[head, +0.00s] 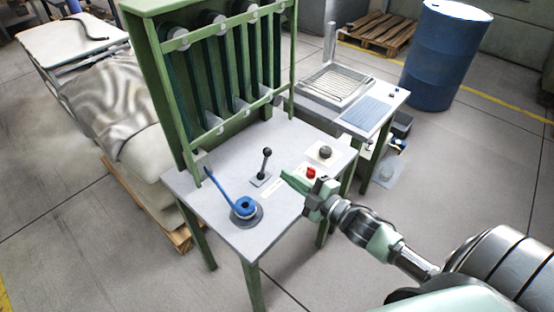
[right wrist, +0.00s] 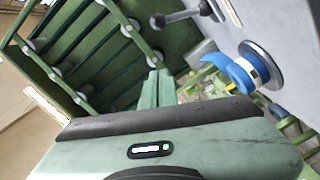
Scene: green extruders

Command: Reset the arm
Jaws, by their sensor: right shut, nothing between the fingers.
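My right arm comes in from the lower right in the head view. Its gripper (head: 290,180) is shut and empty, above the right part of the grey tabletop (head: 222,163), close to a red knob (head: 310,172). In the right wrist view the closed fingers (right wrist: 157,88) point toward the green rack. A black-knobbed lever (head: 265,160) stands left of the gripper; it also shows in the right wrist view (right wrist: 185,16). A blue-handled round device (head: 244,208) sits at the table's front; its blue part shows in the right wrist view (right wrist: 238,72). My left gripper is not in view.
The green rack (head: 152,62) with several dark tubes rises at the table's back. A black knob on a pale plate (head: 325,154) is at the right edge. A side table (head: 380,98), a blue barrel (head: 442,55) and a wooden pallet (head: 378,34) stand beyond. Floor in front is clear.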

